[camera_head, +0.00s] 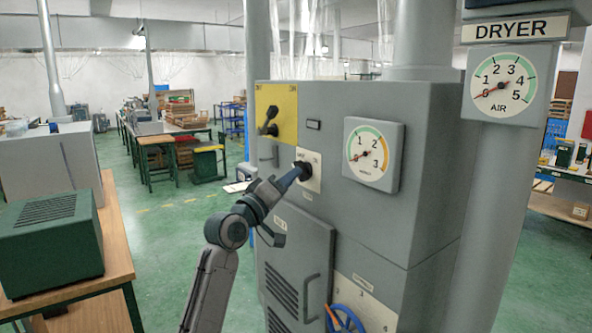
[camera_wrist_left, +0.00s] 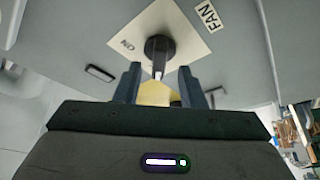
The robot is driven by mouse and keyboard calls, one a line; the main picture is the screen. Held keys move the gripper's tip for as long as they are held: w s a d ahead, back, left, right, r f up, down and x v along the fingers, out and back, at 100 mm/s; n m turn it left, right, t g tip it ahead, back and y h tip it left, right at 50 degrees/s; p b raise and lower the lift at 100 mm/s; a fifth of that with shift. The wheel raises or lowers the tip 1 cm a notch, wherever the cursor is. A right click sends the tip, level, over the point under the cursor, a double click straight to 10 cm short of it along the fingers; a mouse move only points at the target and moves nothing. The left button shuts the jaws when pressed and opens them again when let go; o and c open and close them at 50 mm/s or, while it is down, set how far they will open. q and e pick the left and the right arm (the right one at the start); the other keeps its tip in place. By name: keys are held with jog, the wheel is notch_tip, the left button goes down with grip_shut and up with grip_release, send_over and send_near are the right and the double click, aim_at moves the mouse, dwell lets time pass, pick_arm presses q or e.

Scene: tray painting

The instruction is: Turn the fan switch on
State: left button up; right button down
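The fan switch is a black rotary knob (camera_head: 305,170) on a pale square plate (camera_head: 315,184) on the front of the grey cabinet. In the left wrist view the knob (camera_wrist_left: 160,47) sits on its plate (camera_wrist_left: 188,35), with lettering that looks like ON to its left and a FAN label (camera_wrist_left: 209,16) at upper right. My left gripper (camera_head: 294,176) is at the knob. In the wrist view its two fingers (camera_wrist_left: 161,75) stand apart, with the knob's lower end between or just beyond the tips. I cannot tell whether they touch it. My right gripper is not in view.
The cabinet (camera_head: 335,110) also carries a yellow panel (camera_head: 285,100) with a black lever (camera_head: 268,121), a round gauge (camera_head: 373,153) and a blue wheel (camera_head: 345,318). A DRYER gauge (camera_head: 502,85) is on the right. A bench with a green box (camera_head: 50,240) stands at left.

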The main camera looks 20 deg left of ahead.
pick_arm(q)
jog(key=shift+x, duration=1.5)
jog(key=shift+c, duration=0.3)
grip_shut()
